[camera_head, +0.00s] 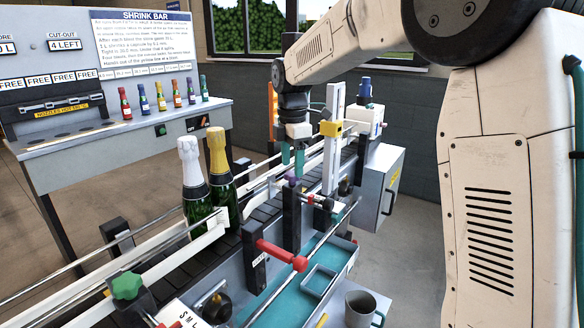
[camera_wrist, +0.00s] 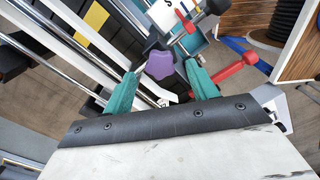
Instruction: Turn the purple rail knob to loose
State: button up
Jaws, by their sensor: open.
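The purple rail knob (camera_head: 292,181) sits on top of a dark post beside the conveyor in the head view. It has a lobed, star-like outline in the wrist view (camera_wrist: 159,64). My gripper (camera_head: 292,168) points down just above the knob in the head view. In the wrist view my gripper (camera_wrist: 162,70) has its teal fingers apart, one on each side of the knob. A gap shows between each finger and the knob, so it is not clamped. I cannot tell the exact height of the fingertips over it.
A red handle (camera_head: 283,255) sticks out in front of the post. Two foil-topped bottles (camera_head: 219,165) stand on the conveyor to the left. A green knob (camera_head: 127,286) is at the near left. A yellow-clamped white column (camera_head: 331,128) rises close to the right of my gripper.

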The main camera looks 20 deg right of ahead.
aim_at(293, 174)
notch_tip(293, 174, up, 6)
jog(key=shift+f, duration=0.1)
dwell(0.5)
jog(key=shift+m, duration=0.6)
jog(key=shift+s+f+m, duration=0.15)
jog(key=shift+f+m, duration=0.25)
jog(key=shift+m, duration=0.2)
jog(key=s+d+f+m, duration=0.1)
jog(key=s+f+m, duration=0.2)
jog(key=s+m, duration=0.5)
jog(key=s+d+f+m+t, duration=0.1)
jog(key=s+m, duration=0.8)
jog(key=s, duration=2)
notch_tip(293, 174, down, 2)
jog(key=shift+s+d+f, duration=0.2)
jog(key=shift+s+d, duration=0.1)
jog(key=shift+d, duration=0.25)
